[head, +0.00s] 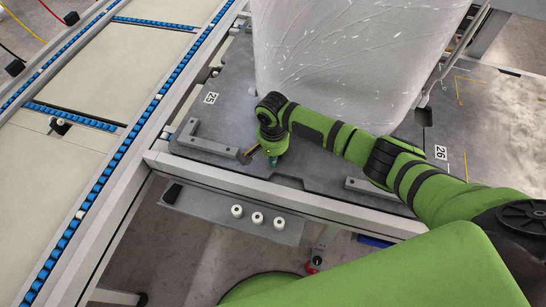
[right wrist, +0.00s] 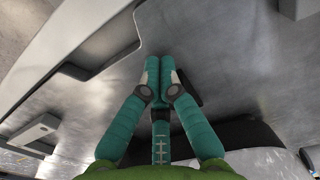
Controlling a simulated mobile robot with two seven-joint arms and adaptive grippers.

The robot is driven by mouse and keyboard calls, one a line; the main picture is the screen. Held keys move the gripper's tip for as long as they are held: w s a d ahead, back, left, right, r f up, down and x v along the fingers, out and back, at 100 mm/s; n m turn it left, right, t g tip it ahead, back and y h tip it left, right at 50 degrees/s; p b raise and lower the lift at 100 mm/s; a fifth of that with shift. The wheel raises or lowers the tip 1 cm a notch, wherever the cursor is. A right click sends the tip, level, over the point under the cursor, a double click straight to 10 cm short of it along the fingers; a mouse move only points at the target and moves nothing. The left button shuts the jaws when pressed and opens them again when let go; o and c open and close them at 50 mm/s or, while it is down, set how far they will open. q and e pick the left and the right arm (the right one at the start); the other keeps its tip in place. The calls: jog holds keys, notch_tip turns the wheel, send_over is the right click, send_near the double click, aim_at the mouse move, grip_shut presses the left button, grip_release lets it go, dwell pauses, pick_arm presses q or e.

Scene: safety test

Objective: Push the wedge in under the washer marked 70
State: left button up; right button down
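No mark 70 can be read in either view. A large pale grey, streaked body (head: 350,55) stands on the grey plates in the head view; I cannot tell whether it is the washer. A small black block (head: 172,194), perhaps a wedge, lies on the lower ledge. My right gripper (head: 273,158) is low over the plate edge, in front of the pale body. In the right wrist view its teal fingers (right wrist: 158,72) are drawn close together. A dark piece (right wrist: 188,90) shows beside them; I cannot tell whether they hold it. My left gripper is out of view.
Plates carry labels 25 (head: 211,98) and 26 (head: 440,152). A grey bar handle (head: 205,143) is left of my right gripper. Several white knobs (head: 257,218) stand on the ledge below the front rail (head: 300,201). A blue-edged conveyor (head: 110,165) runs along the left.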

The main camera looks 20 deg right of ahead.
jog(key=w+d, duration=0.1)
jog(key=w+d+b, duration=0.1)
jog(key=w, duration=0.1)
jog(key=w+d+b, duration=0.1)
jog(key=w, duration=0.1)
jog(key=shift+d+f, duration=0.1)
jog(key=shift+d, duration=0.1)
dwell(0.3)
